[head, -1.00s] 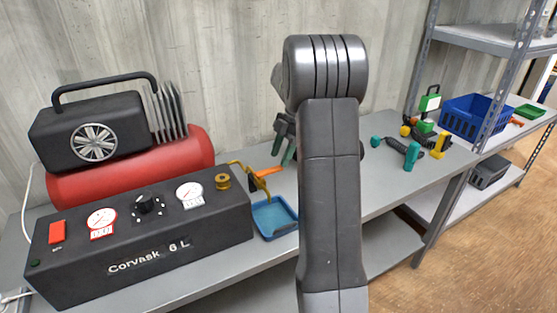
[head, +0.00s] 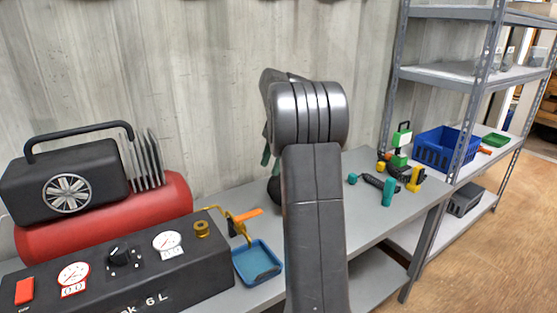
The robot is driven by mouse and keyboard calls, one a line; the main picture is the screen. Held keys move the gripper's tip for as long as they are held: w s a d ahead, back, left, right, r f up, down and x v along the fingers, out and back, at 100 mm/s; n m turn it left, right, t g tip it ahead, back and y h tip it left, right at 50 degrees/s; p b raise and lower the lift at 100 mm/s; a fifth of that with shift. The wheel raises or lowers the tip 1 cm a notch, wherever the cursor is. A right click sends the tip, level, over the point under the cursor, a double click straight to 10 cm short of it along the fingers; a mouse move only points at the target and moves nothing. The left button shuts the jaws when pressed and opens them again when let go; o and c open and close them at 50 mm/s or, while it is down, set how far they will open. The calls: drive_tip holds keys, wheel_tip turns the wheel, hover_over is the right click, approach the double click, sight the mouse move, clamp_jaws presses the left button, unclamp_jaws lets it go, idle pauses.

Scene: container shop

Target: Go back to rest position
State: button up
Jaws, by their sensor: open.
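My arm (head: 316,220) rises through the middle of the head view, its grey upper joint folded in front of the wall. My gripper (head: 266,155) is mostly hidden behind the arm. Only a dark green sliver of it shows at the arm's left side, above the bench. It is open, and I see nothing held in it.
On the bench stand the red and black compressor (head: 120,215), a blue tray (head: 257,263), an orange-handled tool (head: 247,214) and several small tools at right. A dark round thing (head: 274,190) is partly hidden by my arm. A shelf rack holds a blue crate (head: 437,150).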

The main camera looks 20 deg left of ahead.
sight(257, 214)
drive_tip(key=x, duration=1.3)
drive_tip(key=shift+s+a+f+b, duration=0.1)
drive_tip(key=shift+s+f+b, duration=0.05)
drive_tip(key=shift+f+b, duration=0.2)
drive_tip(key=shift+r, duration=0.1)
drive_tip(key=v, duration=1.4)
drive_tip(key=x, duration=1.3)
drive_tip(key=shift+s+f, duration=0.1)
drive_tip(key=shift+f, duration=0.2)
drive_tip(key=shift+s+f, duration=0.15)
drive_tip(key=shift+f, duration=0.2)
drive_tip(key=shift+s+d+m+t+y+b, duration=0.15)
drive_tip(key=shift+s+m+y+b, duration=0.05)
drive_tip(key=shift+m, duration=0.35)
drive_tip(key=shift+s+d+m+t+y+b, duration=0.15)
drive_tip(key=shift+d+m+y, duration=0.05)
drive_tip(key=shift+m, duration=0.35)
drive_tip(key=shift+r, duration=0.1)
